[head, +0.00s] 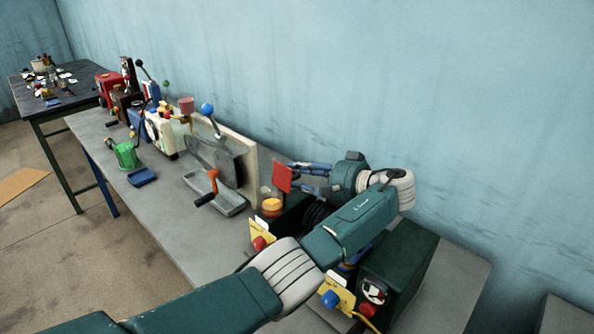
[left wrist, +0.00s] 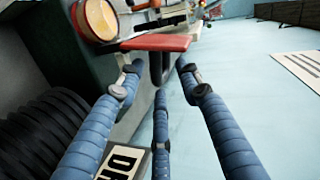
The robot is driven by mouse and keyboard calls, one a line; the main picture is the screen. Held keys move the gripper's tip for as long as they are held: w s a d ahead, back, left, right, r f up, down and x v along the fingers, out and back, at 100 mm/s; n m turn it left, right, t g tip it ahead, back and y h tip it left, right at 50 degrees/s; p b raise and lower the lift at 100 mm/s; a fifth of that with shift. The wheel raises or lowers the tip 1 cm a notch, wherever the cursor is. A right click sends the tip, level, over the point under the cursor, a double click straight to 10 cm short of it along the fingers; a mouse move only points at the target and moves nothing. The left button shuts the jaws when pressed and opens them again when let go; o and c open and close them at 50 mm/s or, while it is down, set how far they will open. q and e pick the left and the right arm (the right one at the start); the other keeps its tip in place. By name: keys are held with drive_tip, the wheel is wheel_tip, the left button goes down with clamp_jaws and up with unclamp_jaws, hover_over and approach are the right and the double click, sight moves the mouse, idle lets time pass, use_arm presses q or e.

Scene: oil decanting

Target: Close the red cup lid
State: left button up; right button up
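The red lid (head: 283,178) is a small square plate standing tilted up at the left end of my left gripper (head: 305,178). In the left wrist view the red lid (left wrist: 155,43) shows nearly edge-on, with a dark stem below it. It lies just past the blue fingers of my left gripper (left wrist: 158,75). The fingers are spread, with a gap between them and nothing gripped. I cannot tell whether a fingertip touches the lid. The cup under the lid is not clearly seen. My right gripper is out of view.
A dark green machine (head: 400,265) stands under my left arm. A grey tray with a crank (head: 215,195) and several machines line the long bench. The blue wall (head: 400,90) is behind.

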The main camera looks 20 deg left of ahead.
use_arm(q)
drive_tip(key=shift+w+a+f, duration=0.2)
drive_tip(key=shift+a, duration=0.45)
drive_tip(key=shift+a+f, duration=0.1)
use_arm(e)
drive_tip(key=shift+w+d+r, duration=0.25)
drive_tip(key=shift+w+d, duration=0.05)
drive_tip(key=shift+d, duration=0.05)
use_arm(q)
clamp_jaws()
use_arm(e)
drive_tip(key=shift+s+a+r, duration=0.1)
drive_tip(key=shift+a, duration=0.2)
